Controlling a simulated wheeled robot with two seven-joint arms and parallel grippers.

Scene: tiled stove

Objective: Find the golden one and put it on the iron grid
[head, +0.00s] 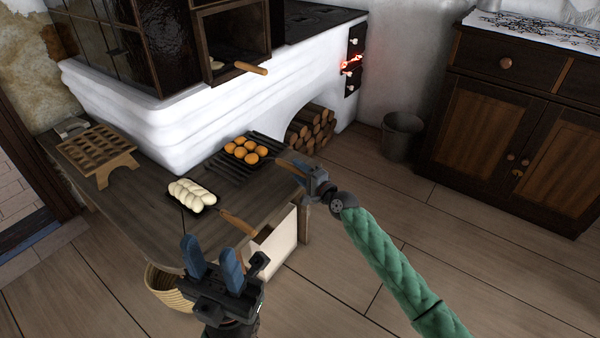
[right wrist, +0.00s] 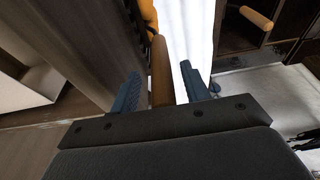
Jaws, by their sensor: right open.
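Golden-brown round buns (head: 246,150) sit on a dark pan whose wooden handle (head: 292,163) points right. The pan lies over the black slatted iron grid (head: 228,172) on the bench; its exact contact with the slats is hidden. A pale braided loaf (head: 191,194) lies on another dark pan, with its wooden handle (head: 238,222) toward the front. My right gripper (head: 309,180) is open at the bun pan's handle. The right wrist view shows that handle (right wrist: 161,72) between the two blue fingers (right wrist: 165,92). My left gripper (head: 213,258) is open and empty, in front of the bench.
The open oven compartment (head: 235,40) holds another pan with pale contents and a protruding wooden handle (head: 250,68). A wooden rack (head: 97,150) stands at the bench's left. A basket (head: 168,288) is below the bench. A bucket (head: 402,135) and cabinet (head: 510,110) stand right.

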